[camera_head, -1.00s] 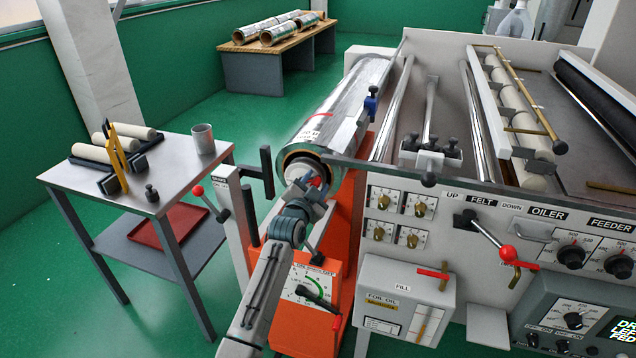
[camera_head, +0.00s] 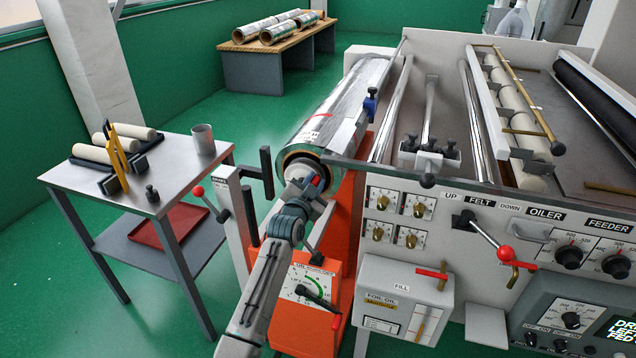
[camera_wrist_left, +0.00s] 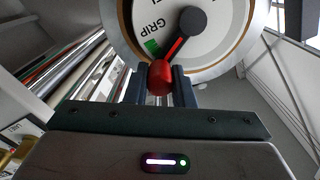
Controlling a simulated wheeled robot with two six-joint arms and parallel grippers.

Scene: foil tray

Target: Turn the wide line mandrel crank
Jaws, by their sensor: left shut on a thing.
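The wide line mandrel crank shows in the left wrist view as a dark hub (camera_wrist_left: 192,21) with a red-edged arm ending in a red knob (camera_wrist_left: 160,77). It sits on a pale round face (camera_wrist_left: 222,38) marked GRIP beside a green patch. The arm points down-left, near that patch. My left gripper (camera_wrist_left: 158,88) is shut on the red knob. In the head view the gripper (camera_head: 308,188) is at the near end of the foil roll (camera_head: 341,97) and hides most of the crank.
An orange stand (camera_head: 306,328) with a dial and lever is below my left arm. A grey post (camera_head: 236,215) with a black handle stands just left. The machine's control panel (camera_head: 470,215) is close on the right. A side table (camera_head: 178,170) is farther left.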

